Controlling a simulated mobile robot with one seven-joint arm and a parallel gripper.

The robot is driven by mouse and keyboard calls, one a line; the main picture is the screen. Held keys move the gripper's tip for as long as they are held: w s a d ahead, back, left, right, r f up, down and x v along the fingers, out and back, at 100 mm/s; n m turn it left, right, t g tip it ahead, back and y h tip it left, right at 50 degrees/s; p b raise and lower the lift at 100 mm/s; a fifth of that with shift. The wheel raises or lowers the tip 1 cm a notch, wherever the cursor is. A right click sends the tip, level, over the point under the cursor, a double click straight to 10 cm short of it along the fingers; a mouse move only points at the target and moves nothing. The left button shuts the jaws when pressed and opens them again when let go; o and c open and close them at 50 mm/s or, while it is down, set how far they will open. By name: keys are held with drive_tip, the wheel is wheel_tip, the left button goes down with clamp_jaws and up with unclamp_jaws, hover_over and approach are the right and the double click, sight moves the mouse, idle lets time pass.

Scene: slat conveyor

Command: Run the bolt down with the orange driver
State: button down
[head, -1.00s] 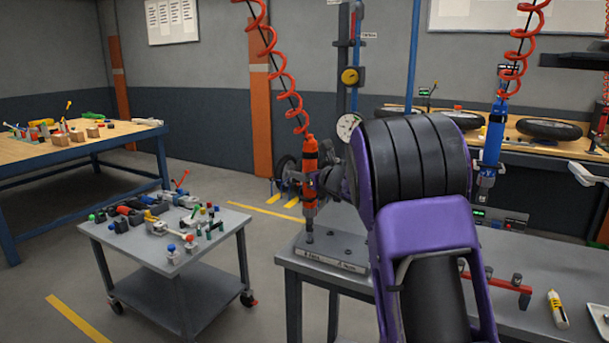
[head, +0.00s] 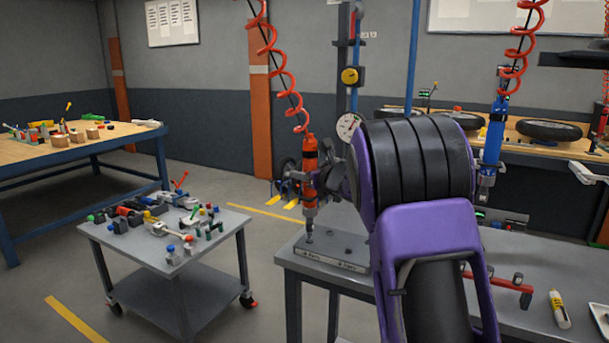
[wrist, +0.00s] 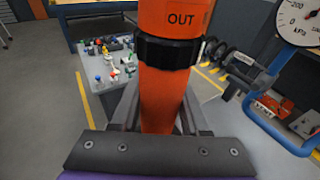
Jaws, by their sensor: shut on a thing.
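The orange driver (head: 310,186) hangs upright under a red coiled hose at the left end of the front bench. My gripper (head: 322,180) is shut around its body from the right. In the wrist view the driver (wrist: 163,105) fills the middle, with a black ring and the word OUT, between my gripper's fingers (wrist: 160,112). The driver's thin tip reaches down to the left end of a grey bolt plate (head: 330,254), at a bolt head (head: 309,238). I cannot tell whether the tip is fully seated on the bolt. The wrist view hides the tip and bolt.
A blue driver (head: 492,145) hangs at the right. A pressure gauge (head: 348,127) stands just behind my gripper. A grey cart (head: 205,245) with many small parts is left of the bench. A red-handled tool (head: 505,283) and marker (head: 558,308) lie on the bench.

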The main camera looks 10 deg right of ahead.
drive_tip(key=shift+f+b, duration=0.6)
drive_tip(key=shift+f, duration=0.05)
idle(0.6)
drive_tip(key=shift+f, duration=1)
idle(2.2)
drive_tip(key=shift+r, duration=1)
idle(1.0)
drive_tip(key=shift+r, duration=0.1)
drive_tip(key=shift+r+p, duration=1.75)
drive_tip(key=shift+r, duration=0.9)
